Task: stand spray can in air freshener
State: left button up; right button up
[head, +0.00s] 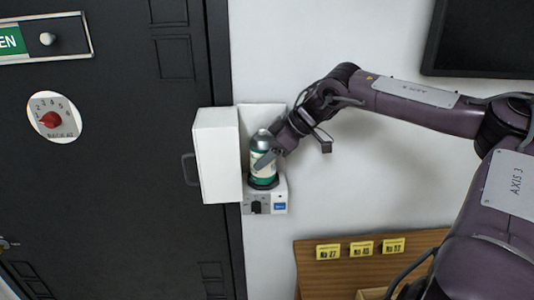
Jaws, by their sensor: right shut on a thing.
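The spray can (263,165), green and pale with a grey top, stands upright in the open air freshener (280,192) on the white wall. Its bottom is at the dark round seat above the unit's base. I cannot tell whether it rests fully on it. The air freshener's white cover (215,155) is swung open to the left. My right gripper (268,155) is shut on the can from the right side, and its fingers hide part of the can. My left gripper is not in view.
A black door (120,130) with a sliding sign (45,39) and a red-dial clock sign (54,118) fills the left. A wooden board (330,276) with yellow number tags (361,248) is below right. A dark screen (485,40) hangs at upper right.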

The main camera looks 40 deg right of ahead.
jog(key=o, duration=1.3)
jog(key=shift+d+f, duration=0.2)
jog(key=shift+c, duration=0.2)
jog(key=shift+a+r, duration=0.1)
